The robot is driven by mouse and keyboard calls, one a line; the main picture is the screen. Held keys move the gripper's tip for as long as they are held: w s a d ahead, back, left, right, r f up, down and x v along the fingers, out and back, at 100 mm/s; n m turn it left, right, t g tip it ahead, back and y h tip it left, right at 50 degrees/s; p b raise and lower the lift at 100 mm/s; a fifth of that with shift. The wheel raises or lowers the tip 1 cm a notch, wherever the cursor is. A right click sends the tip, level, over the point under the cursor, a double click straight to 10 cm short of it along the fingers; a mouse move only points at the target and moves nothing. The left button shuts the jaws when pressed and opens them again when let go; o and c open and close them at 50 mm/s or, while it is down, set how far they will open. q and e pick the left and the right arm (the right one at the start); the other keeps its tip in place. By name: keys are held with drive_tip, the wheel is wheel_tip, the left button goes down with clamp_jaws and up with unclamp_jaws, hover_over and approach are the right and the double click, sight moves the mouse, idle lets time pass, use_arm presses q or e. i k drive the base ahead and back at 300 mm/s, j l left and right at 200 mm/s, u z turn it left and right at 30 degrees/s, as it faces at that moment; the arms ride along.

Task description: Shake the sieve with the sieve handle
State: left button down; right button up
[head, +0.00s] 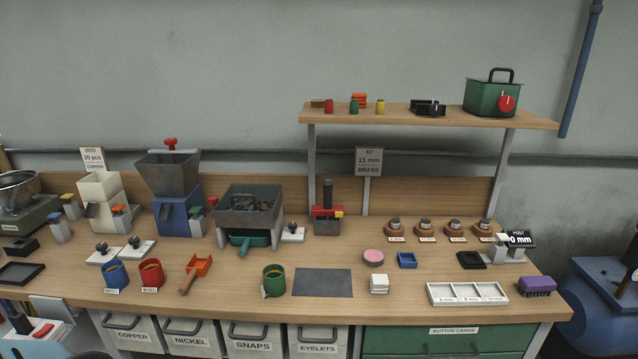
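The sieve (249,217) appears to be the grey, open-topped box on a stand, left of the middle of the bench in the head view. Dark small pieces lie inside its top. A teal part shows in the opening under the box, and a teal handle (244,246) sticks out from it toward the front. Nothing touches the handle. Neither of my grippers shows in the head view.
A blue machine with a grey hopper (168,176) stands left of the sieve. A small white plate with a black knob (292,234) stands close on its right. A green mug (273,280), an orange scoop (198,266) and a dark mat (322,283) lie in front.

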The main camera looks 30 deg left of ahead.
sight(213, 201)
drive_tip(key=u, duration=1.6)
drive_tip(key=i+j+z, duration=0.15)
drive_tip(key=z, duration=0.25)
drive_tip(key=j+z, duration=0.25)
drive_tip(key=z, duration=0.2)
drive_tip(key=i, duration=0.05)
